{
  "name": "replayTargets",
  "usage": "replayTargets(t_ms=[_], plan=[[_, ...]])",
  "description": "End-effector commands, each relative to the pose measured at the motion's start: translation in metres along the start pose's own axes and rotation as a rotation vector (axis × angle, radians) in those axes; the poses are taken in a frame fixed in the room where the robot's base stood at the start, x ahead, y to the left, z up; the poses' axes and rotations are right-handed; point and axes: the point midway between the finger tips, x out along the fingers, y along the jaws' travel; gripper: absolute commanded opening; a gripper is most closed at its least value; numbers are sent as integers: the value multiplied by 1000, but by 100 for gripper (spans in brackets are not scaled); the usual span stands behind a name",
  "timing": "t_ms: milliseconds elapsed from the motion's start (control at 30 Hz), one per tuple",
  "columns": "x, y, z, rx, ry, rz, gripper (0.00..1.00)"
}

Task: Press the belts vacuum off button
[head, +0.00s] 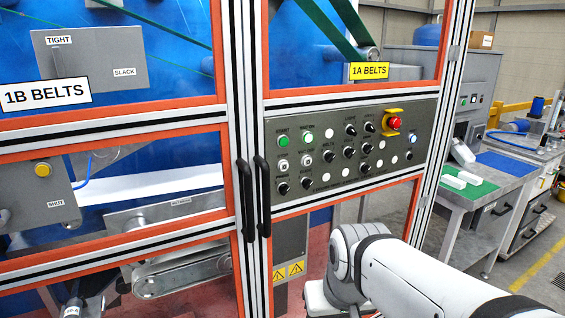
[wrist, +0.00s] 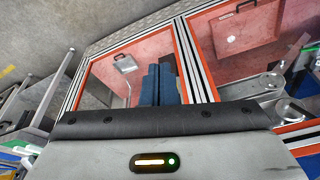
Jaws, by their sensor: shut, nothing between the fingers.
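The grey control panel (head: 345,150) is on the machine front in the head view, right of the door handles. At its left are a green button (head: 284,142) and a lit green button (head: 308,137), with white-centred buttons (head: 282,165) and (head: 306,160) below them. The small labels are too blurred to tell which one is belts vacuum off. My gripper (wrist: 160,70) is shut and empty in the wrist view, its dark blue fingers together in front of the machine's framed lower window. No panel button shows clearly there. In the head view the fingers are hidden.
A red emergency stop (head: 394,122) in a yellow surround sits at the panel's upper right. Black door handles (head: 263,195) stick out left of the panel. Several black knobs fill the panel's middle. A bench with a green mat (head: 466,186) stands to the right.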

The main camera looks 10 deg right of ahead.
Motion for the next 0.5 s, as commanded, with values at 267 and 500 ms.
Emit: replayTargets(t_ms=[267,500], plan=[[-36,11,-116,181,169,-121,0],[-67,43,-214,327,339,-206,0]])
